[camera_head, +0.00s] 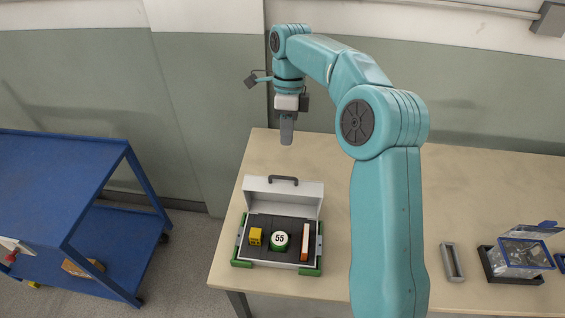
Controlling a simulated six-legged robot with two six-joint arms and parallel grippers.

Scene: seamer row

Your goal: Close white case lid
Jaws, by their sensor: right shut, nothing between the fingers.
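The white case (237,241) stands open on the table's left part. Its white lid (284,194) is raised at the back, with a dark handle (284,180) on top. Inside lie a yellow block (256,237), a green and white round piece marked 55 (279,240) and an orange and white upright piece (305,242). Green corner pieces sit at the case's front. My right gripper (287,138) is shut and empty, pointing down above and behind the lid, apart from it in the picture. My left gripper is not in view.
The wooden table (460,200) has free room behind the case. A grey holder (452,262) and a clear box in a black tray (515,262) stand at the right. A blue cart (60,190) stands left, apart from the table.

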